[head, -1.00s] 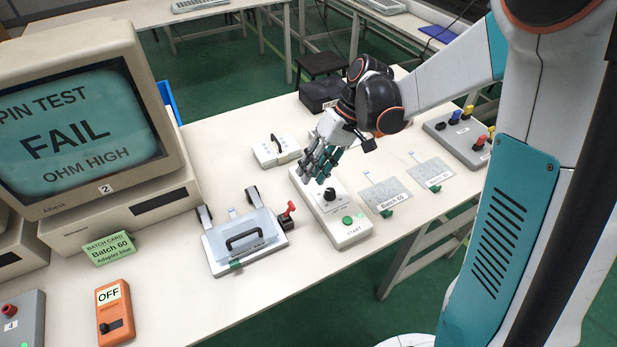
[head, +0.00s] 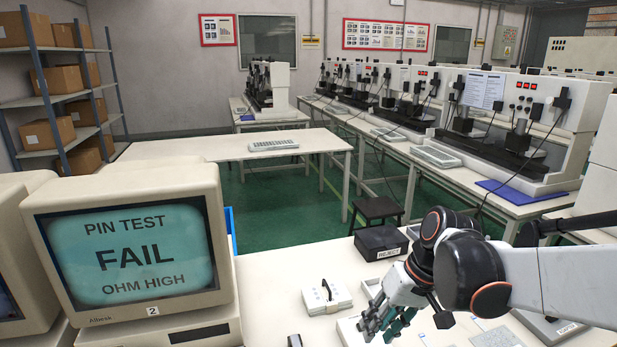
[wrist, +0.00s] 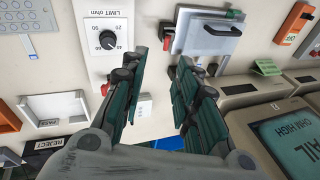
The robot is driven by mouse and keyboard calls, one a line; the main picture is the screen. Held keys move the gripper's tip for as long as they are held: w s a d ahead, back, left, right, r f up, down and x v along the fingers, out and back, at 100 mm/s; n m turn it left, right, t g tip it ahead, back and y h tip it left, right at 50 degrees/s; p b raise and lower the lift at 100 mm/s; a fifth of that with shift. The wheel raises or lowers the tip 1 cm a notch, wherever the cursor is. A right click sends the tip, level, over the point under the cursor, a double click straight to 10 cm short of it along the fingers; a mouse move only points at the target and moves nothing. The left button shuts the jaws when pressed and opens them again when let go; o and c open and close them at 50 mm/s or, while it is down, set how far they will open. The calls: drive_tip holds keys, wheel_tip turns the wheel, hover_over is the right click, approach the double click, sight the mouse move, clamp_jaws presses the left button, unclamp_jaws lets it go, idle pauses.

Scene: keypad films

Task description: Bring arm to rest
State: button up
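My gripper (head: 384,322) is above the white bench at lower right in the head view, fingers pointing down and left. In the wrist view my gripper (wrist: 156,84) has its green-padded fingers spread wide apart with nothing between them. Below it there are a white dial box (wrist: 107,62) marked LIMIT ohm and a fixture (wrist: 207,36) with a clear cover and black handle. My arm reaches in from the right and is bent at the wrist.
A monitor (head: 135,253) reading PIN TEST FAIL OHM HIGH stands at left. A white block with a handle (head: 326,297) and a black REJECT bin (head: 380,243) are near my gripper. Shelves (head: 60,98) and further benches (head: 240,149) stand behind.

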drive_tip(key=s+d+r+m+t+h, duration=0.1)
drive_tip(key=s+d+r+t+h, duration=0.3)
drive_tip(key=s, duration=0.7)
drive_tip(key=shift+d+r+m+t, duration=0.4)
drive_tip(key=shift+d+r+t, duration=0.4)
drive_tip(key=shift+t, duration=0.3)
drive_tip(key=shift+o, duration=0.2)
drive_tip(key=shift+s+f, duration=0.1)
